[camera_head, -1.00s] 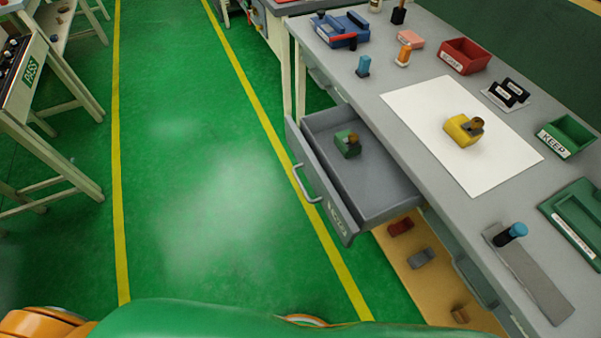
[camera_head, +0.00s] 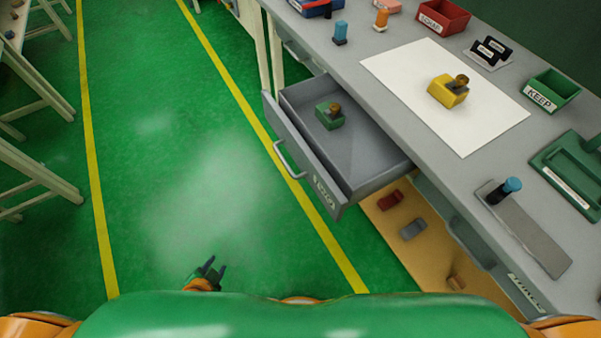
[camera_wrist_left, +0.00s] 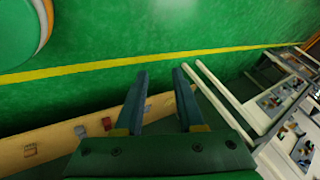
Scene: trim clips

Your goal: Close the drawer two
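The open drawer (camera_head: 352,160) sticks out from the grey workbench over the green floor. Its front panel (camera_head: 305,160) has a bar handle (camera_head: 289,160) and a label that is hard to read. A green block with a brown knob (camera_head: 329,115) lies inside it. My left gripper (camera_head: 215,267) shows at the bottom of the head view, low over the floor, well short of the drawer. In the left wrist view its two fingers (camera_wrist_left: 160,75) are apart with nothing between them. My right gripper is not in view.
The workbench top (camera_head: 400,110) holds a white sheet (camera_head: 395,75), a yellow block (camera_head: 448,91), a red bin (camera_head: 443,17) and a green bin (camera_head: 552,89). A low wooden shelf (camera_head: 385,222) with small blocks lies below. The floor (camera_head: 170,160) left of the drawer is clear.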

